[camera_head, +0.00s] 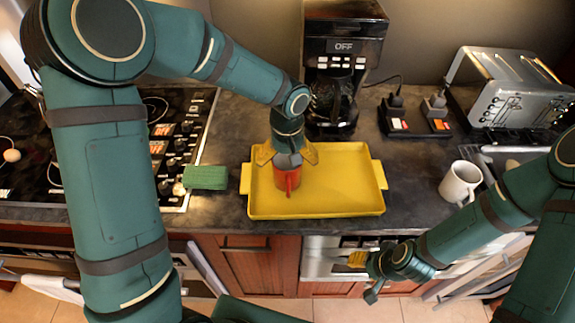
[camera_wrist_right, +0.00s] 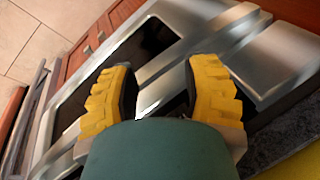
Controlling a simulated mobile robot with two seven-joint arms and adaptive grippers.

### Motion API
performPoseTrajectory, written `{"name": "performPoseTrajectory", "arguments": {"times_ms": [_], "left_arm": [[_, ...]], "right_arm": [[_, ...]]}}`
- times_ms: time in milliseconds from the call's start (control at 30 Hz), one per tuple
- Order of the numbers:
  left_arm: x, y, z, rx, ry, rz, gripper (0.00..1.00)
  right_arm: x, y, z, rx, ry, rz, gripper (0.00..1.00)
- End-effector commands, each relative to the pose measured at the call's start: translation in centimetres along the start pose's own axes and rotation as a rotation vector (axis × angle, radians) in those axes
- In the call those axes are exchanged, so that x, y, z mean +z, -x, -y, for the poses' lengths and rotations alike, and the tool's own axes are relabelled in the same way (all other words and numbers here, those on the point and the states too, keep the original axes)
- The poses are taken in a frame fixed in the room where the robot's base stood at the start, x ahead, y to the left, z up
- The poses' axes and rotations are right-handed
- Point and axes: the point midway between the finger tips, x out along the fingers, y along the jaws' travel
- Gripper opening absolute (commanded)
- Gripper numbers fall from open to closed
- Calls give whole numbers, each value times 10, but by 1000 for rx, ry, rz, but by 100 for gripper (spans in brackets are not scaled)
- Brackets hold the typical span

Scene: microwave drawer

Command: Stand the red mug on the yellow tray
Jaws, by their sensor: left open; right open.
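The red mug (camera_head: 288,179) is upright on the left part of the yellow tray (camera_head: 341,183), its handle toward the front. The tray lies on the dark counter. My left gripper (camera_head: 287,156) is open directly above the mug, its yellow fingers spread to either side of the mug's top. Whether the fingers touch the mug I cannot tell. My right gripper (camera_head: 362,272) is in front of the counter, low and away from the tray. In the right wrist view its yellow fingers (camera_wrist_right: 160,95) are apart with nothing between them.
A green block (camera_head: 205,177) lies left of the tray beside the cooktop (camera_head: 165,125). A coffee maker (camera_head: 343,75) stands behind the tray. A white mug (camera_head: 460,183) and a toaster (camera_head: 512,88) are at the right. The counter between tray and white mug is clear.

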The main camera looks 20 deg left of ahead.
Motion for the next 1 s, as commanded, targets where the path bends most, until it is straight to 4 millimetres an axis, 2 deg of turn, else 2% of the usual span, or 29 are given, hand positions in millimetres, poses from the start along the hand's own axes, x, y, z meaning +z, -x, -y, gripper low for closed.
{"name": "performPoseTrajectory", "arguments": {"times_ms": [33, 200, 400, 600, 1000], "left_arm": [[-1, 14, -1, 3, 0, -5, 100], [-1, 50, -1, 2, 0, -5, 100], [0, 81, -1, 2, -1, -3, 100], [0, 93, 0, 2, -2, -1, 100], [0, 94, 0, 1, -1, 0, 100]], "right_arm": [[-1, 2, 1, 0, 0, -1, 47], [-1, 7, 2, -1, -1, -1, 47], [-2, 10, 3, -2, -1, -1, 47], [-2, 11, 4, -2, 0, -1, 47], [-2, 11, 4, -2, -1, -1, 47]]}}
